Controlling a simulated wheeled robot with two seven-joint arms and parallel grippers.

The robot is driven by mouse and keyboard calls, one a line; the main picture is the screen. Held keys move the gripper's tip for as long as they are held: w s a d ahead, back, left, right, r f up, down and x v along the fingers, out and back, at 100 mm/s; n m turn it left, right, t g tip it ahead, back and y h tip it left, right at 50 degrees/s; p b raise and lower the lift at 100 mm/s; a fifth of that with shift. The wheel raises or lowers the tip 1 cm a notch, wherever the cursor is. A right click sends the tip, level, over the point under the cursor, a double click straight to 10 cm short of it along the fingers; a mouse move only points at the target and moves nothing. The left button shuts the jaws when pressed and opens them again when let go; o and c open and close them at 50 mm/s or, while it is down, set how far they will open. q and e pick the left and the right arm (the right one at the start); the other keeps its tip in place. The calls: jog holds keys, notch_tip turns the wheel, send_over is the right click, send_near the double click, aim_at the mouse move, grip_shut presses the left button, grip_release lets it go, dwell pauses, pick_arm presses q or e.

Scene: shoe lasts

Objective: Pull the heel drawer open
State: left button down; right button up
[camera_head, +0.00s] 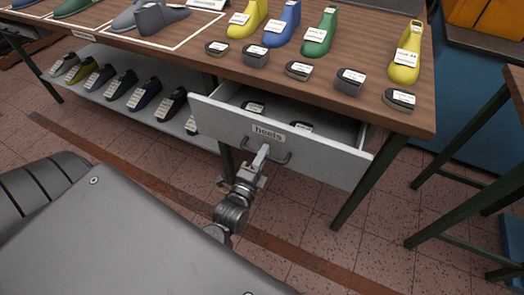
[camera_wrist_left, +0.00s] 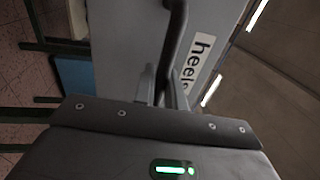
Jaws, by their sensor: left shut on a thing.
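The heel drawer (camera_head: 315,151) is a light grey drawer with a "heels" label, under the wooden workbench. It stands part-way open, and a few dark labelled heel pieces show inside it. Its dark bar handle (camera_head: 281,158) crosses the front below the label. My left gripper (camera_head: 262,158) is shut on the handle near its middle. In the left wrist view, the gripper fingers (camera_wrist_left: 160,85) close around the handle bar (camera_wrist_left: 175,35), beside the "heels" label on the drawer front (camera_wrist_left: 125,40). My right gripper is not in view.
The workbench top (camera_head: 225,58) carries coloured shoe lasts and a row of dark heel blocks (camera_head: 298,70). A lower shelf (camera_head: 130,105) with several shoes is left of the drawer. A green-legged table (camera_head: 480,185) stands at right. Tiled floor is clear before the drawer.

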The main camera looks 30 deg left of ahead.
pick_arm(q)
jog(key=c, duration=1.5)
grip_release()
jog(key=shift+c, duration=0.2)
jog(key=shift+s, duration=0.1)
jog(key=v, duration=1)
jog(key=shift+s+b, duration=0.3)
jog(key=shift+b, duration=0.15)
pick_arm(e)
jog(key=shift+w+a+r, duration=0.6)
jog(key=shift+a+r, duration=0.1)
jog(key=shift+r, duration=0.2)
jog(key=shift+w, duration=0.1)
